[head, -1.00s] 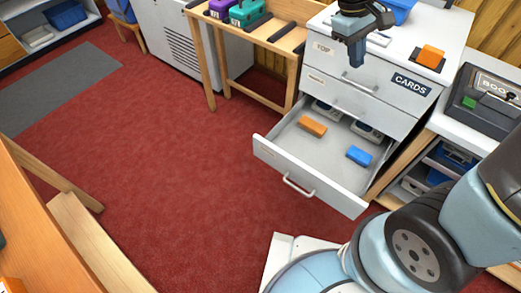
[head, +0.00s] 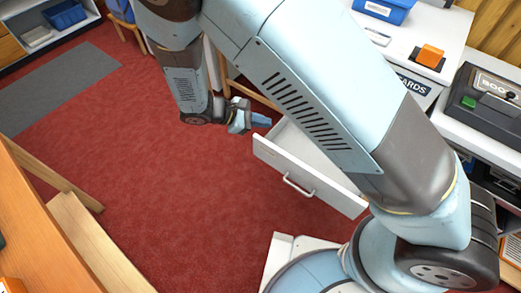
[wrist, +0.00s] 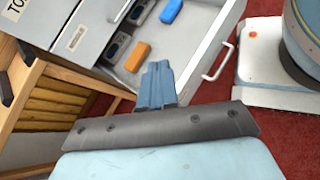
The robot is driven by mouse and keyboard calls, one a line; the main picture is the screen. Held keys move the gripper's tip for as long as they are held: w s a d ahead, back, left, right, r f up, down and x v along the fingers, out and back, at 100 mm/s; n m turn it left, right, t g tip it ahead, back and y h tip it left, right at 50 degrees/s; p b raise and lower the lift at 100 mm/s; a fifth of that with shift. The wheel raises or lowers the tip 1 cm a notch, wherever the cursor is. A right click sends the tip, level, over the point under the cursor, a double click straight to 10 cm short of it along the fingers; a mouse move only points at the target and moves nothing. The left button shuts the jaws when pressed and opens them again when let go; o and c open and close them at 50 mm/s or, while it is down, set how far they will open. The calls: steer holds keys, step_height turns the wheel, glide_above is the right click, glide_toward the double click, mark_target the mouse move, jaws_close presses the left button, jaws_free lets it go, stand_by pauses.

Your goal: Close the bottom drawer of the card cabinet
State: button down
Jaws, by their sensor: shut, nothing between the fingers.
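The bottom drawer (head: 312,168) of the white card cabinet (head: 449,48) is pulled well out, its front panel and bar handle facing the open floor. In the wrist view the drawer (wrist: 211,42) holds an orange block (wrist: 138,56), a blue block (wrist: 171,11) and dark-and-grey items at its back. My gripper (head: 262,120) is shut and empty, near the left corner of the drawer front in the head view. In the wrist view my gripper (wrist: 158,75) overlaps the drawer's edge; I cannot tell whether it touches. My arm hides most of the cabinet in the head view.
An orange block on a dark pad (head: 429,57) and a blue bin (head: 383,10) sit on the cabinet top. A dark machine (head: 488,100) stands to the right. A wooden bench (head: 75,220) is at left. Red floor before the drawer is clear.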

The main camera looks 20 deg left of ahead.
steer(key=s+a+f+n+t+y, duration=0.25)
steer(key=s+f+n+t, duration=0.35)
steer(key=f, duration=0.3)
steer(key=s+a+f+n+t+y, duration=0.1)
steer(key=s+a+f+n+t, duration=0.35)
steer(key=f, duration=0.45)
glide_toward(265, 144)
steer(key=shift+n+t, duration=0.35)
steer(key=shift+n, duration=0.1)
steer(key=x, duration=0.4)
steer(key=f+x, duration=0.1)
steer(key=x, duration=0.1)
steer(key=shift+w+d, duration=0.1)
steer(key=shift+w, duration=0.2)
